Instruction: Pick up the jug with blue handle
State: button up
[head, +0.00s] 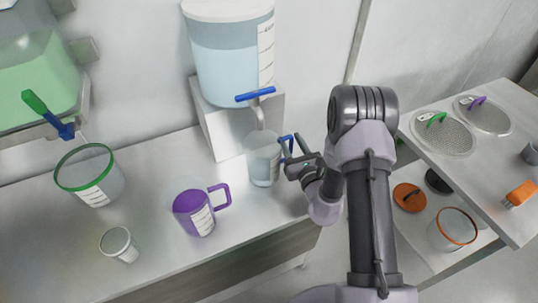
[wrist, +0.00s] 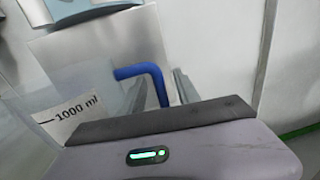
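The clear jug with the blue handle (head: 262,165) stands upright on the counter under the tap of a large water dispenser. Its blue handle points right, toward my gripper (head: 290,152). In the wrist view the blue handle (wrist: 150,72) shows close up, with its upright part between my two fingers (wrist: 161,88). The fingers look apart, with a gap beside the handle. The jug's wall with a 1000 ml mark (wrist: 70,112) fills the left of the wrist view. The lower part of the handle is hidden behind my gripper's body.
The dispenser (head: 230,60) with its blue tap lever (head: 255,94) stands over the jug. A purple-handled jug (head: 194,212), a small beaker (head: 119,244) and a green-rimmed container (head: 90,176) stand to the left. A steel table (head: 480,165) with sieve lids stands at right.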

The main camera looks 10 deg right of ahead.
jog(key=shift+s, duration=0.1)
jog(key=shift+c, duration=0.9)
grip_shut()
